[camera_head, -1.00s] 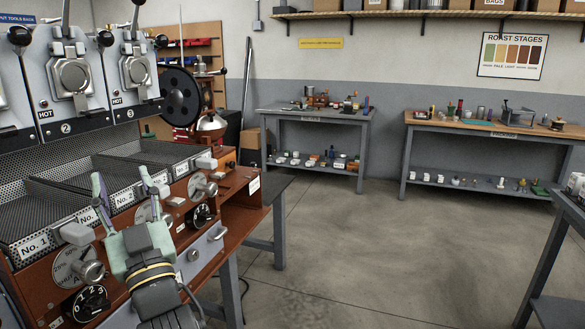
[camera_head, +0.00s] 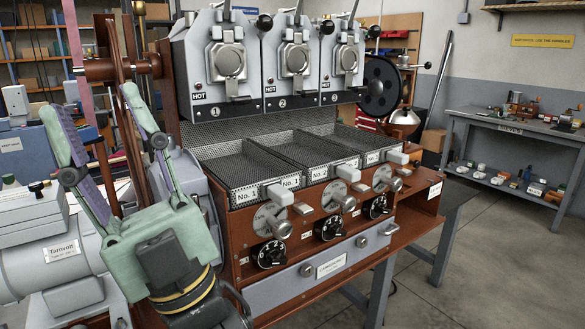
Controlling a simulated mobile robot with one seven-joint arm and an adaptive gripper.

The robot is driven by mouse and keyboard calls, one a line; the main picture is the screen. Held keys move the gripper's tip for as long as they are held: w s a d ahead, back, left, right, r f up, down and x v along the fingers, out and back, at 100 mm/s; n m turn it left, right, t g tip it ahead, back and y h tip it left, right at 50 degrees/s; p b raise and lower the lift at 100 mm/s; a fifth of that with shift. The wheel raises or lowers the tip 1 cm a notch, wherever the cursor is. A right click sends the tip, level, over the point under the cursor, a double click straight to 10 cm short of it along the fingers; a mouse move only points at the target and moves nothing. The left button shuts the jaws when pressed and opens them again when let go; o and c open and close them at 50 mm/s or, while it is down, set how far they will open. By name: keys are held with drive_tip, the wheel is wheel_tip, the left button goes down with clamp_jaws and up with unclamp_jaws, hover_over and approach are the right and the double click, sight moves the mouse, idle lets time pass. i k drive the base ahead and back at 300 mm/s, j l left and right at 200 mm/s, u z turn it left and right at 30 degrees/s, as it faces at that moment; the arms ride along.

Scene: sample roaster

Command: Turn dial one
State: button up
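The sample roaster stands in the middle of the view, with a brown wooden front panel. Dial one (camera_head: 269,254), a round black knob with white figures, sits low on the left of that panel. A second black dial (camera_head: 331,228) and a third black dial (camera_head: 376,206) sit to its right. My gripper (camera_head: 98,122) is at the left, pointing up. Its two green and purple fingers are spread wide and hold nothing. It is apart from dial one, to its left, and nearer to the camera.
Silver knobs (camera_head: 279,225) stick out above the dials. Mesh trays (camera_head: 236,172) with handles lie above the panel. A grey drawer (camera_head: 325,268) is below. A grey-white machine (camera_head: 50,262) labelled Tarnvolt stands behind my gripper at left. The floor at right is clear.

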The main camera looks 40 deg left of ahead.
sight(283, 229)
drive_tip(key=i+l, duration=0.65)
drive_tip(key=i+l+u, duration=0.1)
drive_tip(key=u, duration=0.3)
drive_tip(key=l+u, duration=0.2)
drive_tip(key=u, duration=0.2)
drive_tip(key=i+l+u, duration=0.1)
drive_tip(key=u, duration=0.25)
drive_tip(key=l+u, duration=0.1)
drive_tip(key=u, duration=0.6)
